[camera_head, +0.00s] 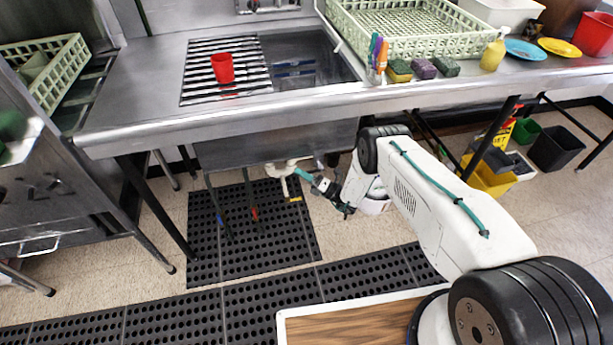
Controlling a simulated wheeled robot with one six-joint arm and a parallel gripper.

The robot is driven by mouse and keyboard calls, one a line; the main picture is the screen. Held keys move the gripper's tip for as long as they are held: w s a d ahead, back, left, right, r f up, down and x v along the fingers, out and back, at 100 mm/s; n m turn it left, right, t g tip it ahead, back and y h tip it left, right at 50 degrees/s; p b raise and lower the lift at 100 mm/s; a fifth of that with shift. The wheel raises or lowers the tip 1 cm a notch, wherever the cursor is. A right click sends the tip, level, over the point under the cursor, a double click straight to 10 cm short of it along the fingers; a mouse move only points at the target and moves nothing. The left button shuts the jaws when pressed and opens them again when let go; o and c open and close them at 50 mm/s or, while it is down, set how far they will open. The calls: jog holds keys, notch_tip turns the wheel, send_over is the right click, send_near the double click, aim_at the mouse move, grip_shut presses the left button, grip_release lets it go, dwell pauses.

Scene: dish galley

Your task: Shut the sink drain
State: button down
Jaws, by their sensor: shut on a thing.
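The sink (345,65) is set in the steel counter, partly covered at left by a slatted rack. Under its basin a white drain pipe (282,170) comes down. A teal handle (303,175) sticks out from beside the pipe toward the lower right. My gripper (317,184) is under the counter at the end of this handle and is shut on it. The jaws are small and dark here, so the exact grip is hard to see. Levers with blue (220,217), red (254,214) and yellow (295,199) ends hang nearby under the sink.
A red cup (222,68) stands on the slatted rack (205,90). A green dish crate (400,45), sponges (424,68) and a yellow bottle (493,54) line the counter. A white bucket (374,206) is behind my arm. Black mats (180,305) cover the floor.

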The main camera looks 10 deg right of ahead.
jog(key=shift+d+r+m+t, duration=0.1)
jog(key=shift+r+m+t, duration=0.2)
jog(key=shift+m+t, duration=0.1)
jog(key=c, duration=1.4)
grip_release()
jog(key=shift+c, duration=0.2)
jog(key=v, duration=0.7)
jog(key=shift+d+f, duration=0.25)
jog(key=shift+d, duration=0.05)
jog(key=shift+s, duration=0.15)
